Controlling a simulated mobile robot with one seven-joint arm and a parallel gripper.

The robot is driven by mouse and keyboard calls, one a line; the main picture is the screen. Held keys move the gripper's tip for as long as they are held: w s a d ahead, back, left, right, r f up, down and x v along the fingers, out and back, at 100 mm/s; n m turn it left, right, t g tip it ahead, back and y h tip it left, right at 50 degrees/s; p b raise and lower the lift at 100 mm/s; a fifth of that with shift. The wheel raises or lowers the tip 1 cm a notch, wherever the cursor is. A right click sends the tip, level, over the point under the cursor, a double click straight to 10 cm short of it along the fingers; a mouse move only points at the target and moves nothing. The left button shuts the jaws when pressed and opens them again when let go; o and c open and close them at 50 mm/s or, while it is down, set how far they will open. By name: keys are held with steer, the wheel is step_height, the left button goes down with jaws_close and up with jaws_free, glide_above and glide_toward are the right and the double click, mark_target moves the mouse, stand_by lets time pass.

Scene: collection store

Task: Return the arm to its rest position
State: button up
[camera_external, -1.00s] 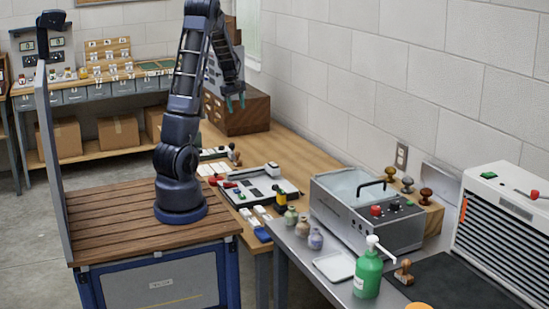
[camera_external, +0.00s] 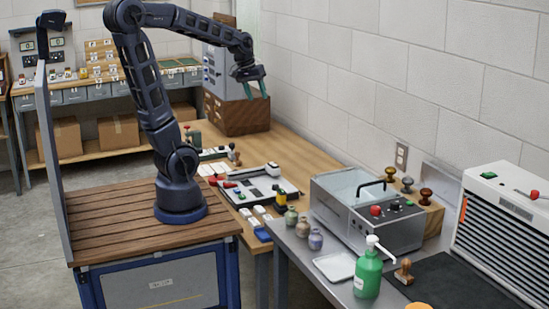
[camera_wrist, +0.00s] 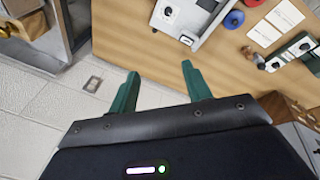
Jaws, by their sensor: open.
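My gripper (camera_external: 256,90) is in the air above the far part of the wooden bench, in front of the brown wooden cabinet. In the wrist view its two green fingers (camera_wrist: 160,92) stand apart with nothing between them. My arm reaches from its base on the slatted wooden cart top (camera_external: 120,222), bends at a raised elbow and slopes down to the right toward the wall.
The wooden bench (camera_external: 310,151) carries a grey tray device (camera_external: 262,190) and small parts. A metal tank (camera_external: 345,215), a green pump bottle (camera_external: 368,275) and small jars stand nearer. The wooden cabinet (camera_external: 240,117) stands behind my gripper, with the block wall to the right.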

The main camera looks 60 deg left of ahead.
steer(key=s+d+m+t, duration=0.1)
steer(key=s+d+m, duration=0.6)
steer(key=s+d, duration=0.5)
steer(key=shift+r+m+y, duration=0.2)
steer(key=shift+m+y, duration=0.1)
steer(key=shift+y, duration=0.1)
stand_by(2.3)
